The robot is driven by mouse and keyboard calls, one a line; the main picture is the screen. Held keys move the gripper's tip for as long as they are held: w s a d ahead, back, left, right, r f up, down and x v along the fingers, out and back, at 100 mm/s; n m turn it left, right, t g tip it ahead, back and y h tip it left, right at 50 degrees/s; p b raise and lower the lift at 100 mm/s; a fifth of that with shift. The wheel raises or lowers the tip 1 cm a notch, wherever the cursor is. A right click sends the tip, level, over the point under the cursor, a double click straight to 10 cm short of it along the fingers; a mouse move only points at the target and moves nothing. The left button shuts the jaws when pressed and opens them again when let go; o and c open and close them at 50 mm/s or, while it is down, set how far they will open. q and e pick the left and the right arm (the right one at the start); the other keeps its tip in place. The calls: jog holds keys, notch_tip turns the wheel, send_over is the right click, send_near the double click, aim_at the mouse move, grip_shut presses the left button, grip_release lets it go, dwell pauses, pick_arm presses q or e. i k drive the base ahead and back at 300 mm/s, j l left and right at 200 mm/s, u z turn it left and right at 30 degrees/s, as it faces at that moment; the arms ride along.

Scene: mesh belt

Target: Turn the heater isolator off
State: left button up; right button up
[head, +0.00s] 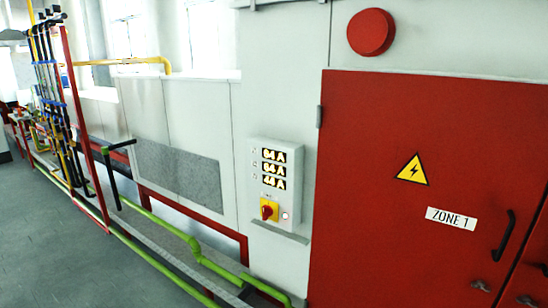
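The heater isolator panel (276,186) is a pale box on the light grey cabinet wall, left of a red door. It carries three lit readouts, which look like 64 A, 64 A and 44 A. Below them is a red rotary knob (267,210) on a yellow plate. The knob's exact angle is too small to tell. A small round whitish button or lamp (285,216) sits to the right of the knob. Neither of my grippers shows in the head view.
The red door (408,180) has a yellow warning triangle, a "ZONE 1" label and a black handle (503,236). A green pipe (185,238) runs low along the wall. A rack of pipes (60,100) stands at far left. Grey floor (50,250) at lower left is clear.

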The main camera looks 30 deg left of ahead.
aim_at(267, 211)
jog(key=u, duration=1.25)
jog(key=i+j, duration=0.3)
jog(key=j, duration=0.15)
jog(key=i+j, duration=0.35)
jog(key=j+z, duration=0.05)
